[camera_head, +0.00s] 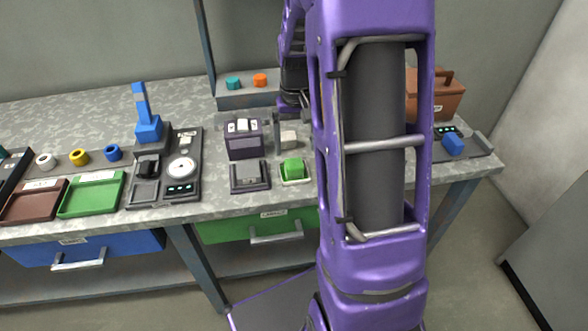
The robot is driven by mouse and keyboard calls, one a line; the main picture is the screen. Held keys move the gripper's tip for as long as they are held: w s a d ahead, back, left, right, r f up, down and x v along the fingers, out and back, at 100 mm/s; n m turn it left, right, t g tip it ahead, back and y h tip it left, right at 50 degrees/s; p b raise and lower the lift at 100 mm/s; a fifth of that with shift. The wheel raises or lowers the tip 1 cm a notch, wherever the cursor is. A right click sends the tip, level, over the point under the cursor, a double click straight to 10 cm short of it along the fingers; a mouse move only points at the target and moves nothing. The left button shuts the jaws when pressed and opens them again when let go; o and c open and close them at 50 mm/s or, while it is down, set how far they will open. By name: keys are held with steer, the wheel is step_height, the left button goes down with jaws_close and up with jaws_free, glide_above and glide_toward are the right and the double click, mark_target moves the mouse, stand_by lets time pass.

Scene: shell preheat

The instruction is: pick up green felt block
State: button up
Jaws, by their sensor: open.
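The green felt block (293,167) sits in a small pale tray (296,181) on the grey speckled worktop, near the front edge.
A dark box with pale items on top (243,140) and a low dark fixture (250,177) stand close left of the block. Farther left are a dial device (181,169) and a green tray (92,194). A brown case (437,97) stands right of my arm.

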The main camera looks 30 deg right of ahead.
mark_target(294, 163)
steer(key=f, duration=0.4)
steer(key=shift+s+a+b, duration=0.25)
steer(key=shift+a+b, duration=0.15)
steer(key=shift+f, duration=0.45)
steer(key=c, duration=1.4)
steer(key=shift+c, duration=0.2)
steer(key=shift+r, duration=0.1)
step_height(294, 163, up, 10)
steer(key=p, duration=0.1)
steer(key=shift+p, duration=0.4)
